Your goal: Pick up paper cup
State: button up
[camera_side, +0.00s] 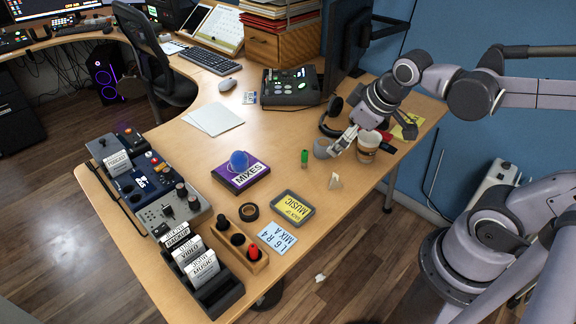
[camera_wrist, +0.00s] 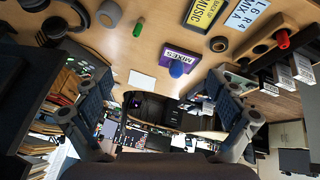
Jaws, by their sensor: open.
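The paper cup (camera_side: 368,147), white and brown with a dark top, stands near the right edge of the desk in the side view. My gripper (camera_side: 352,138) is close beside it, on its upper left in the picture; one finger hangs just left of the cup. I cannot tell whether they touch. In the wrist view my gripper (camera_wrist: 159,92) has its two fingers wide apart with nothing between them. I cannot make out the cup in the wrist view.
A grey roll (camera_side: 322,148) and black headphones (camera_side: 332,117) lie close to my gripper. A green object (camera_side: 304,157) and a small white wedge (camera_side: 335,181) are nearby. The monitor (camera_side: 346,50) stands behind. The desk is clear around the white papers (camera_side: 214,119).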

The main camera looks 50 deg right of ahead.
jog(key=w+d+f+n+g+h, duration=0.1)
jog(key=w+d+n+g, duration=0.1)
jog(key=w+d+n, duration=0.3)
jog(key=n+g+h, duration=0.3)
jog(key=n+g, duration=0.2)
jog(key=n, duration=0.4)
send_over(367, 148)
jog(key=w+d, duration=0.1)
notch_tip(367, 148, down, 12)
jog(key=shift+w+x, duration=0.15)
jog(key=shift+x, duration=1.45)
jog(key=shift+w+x, duration=0.15)
jog(key=shift+x, duration=1.5)
jog(key=shift+w+x, duration=0.2)
jog(key=shift+x, duration=1.4)
jog(key=shift+a+f, duration=0.1)
jog(key=shift+a, duration=0.05)
jog(key=c, duration=0.9)
